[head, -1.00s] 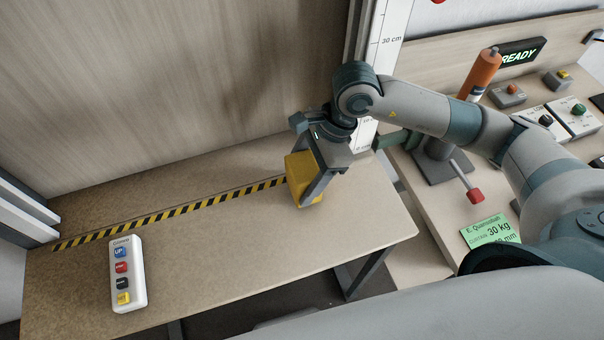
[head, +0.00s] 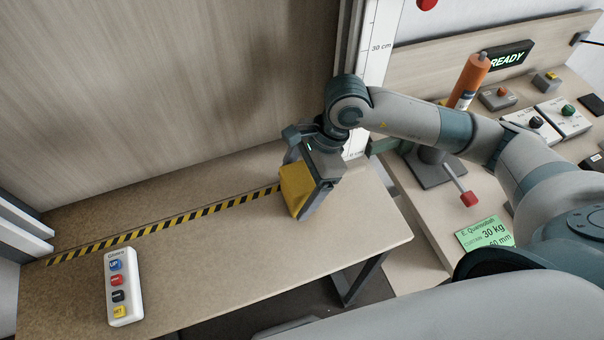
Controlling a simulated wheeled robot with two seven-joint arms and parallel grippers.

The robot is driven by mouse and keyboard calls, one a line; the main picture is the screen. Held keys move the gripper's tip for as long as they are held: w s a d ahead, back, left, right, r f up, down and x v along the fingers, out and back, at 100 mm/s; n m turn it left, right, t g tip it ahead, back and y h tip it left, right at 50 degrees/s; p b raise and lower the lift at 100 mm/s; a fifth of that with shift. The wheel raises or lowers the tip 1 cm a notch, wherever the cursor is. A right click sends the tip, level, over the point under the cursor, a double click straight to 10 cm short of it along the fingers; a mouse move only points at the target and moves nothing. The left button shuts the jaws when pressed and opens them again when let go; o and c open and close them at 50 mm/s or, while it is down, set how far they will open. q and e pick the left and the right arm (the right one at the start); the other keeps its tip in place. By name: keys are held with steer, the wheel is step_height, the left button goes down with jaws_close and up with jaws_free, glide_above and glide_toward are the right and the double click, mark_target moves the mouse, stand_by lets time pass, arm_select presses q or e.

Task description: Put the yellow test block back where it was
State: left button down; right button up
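The yellow test block (head: 295,188) is at the right end of the striped tape on the wooden table (head: 230,262). My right gripper (head: 303,185) reaches down over it, with one finger along its right side and the other partly hidden behind it. The gripper looks shut on the block. The block is upright and slightly tilted in the picture; I cannot tell whether its bottom touches the table. My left gripper is not in view.
Yellow-black striped tape (head: 165,225) runs along the table before the large wooden shutter panel (head: 165,95). A white button box (head: 123,286) lies at left. At right are a vertical scale (head: 380,45), an orange cylinder (head: 470,80) and a green card (head: 485,234). The table's middle is clear.

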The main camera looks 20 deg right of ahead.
steer(key=shift+r, duration=0.15)
steer(key=shift+d+r, duration=0.15)
steer(key=b+v, duration=0.4)
steer(key=v, duration=0.6)
steer(key=shift+d+r, duration=0.3)
steer(key=shift+r, duration=0.4)
steer(key=shift+a+f, duration=0.1)
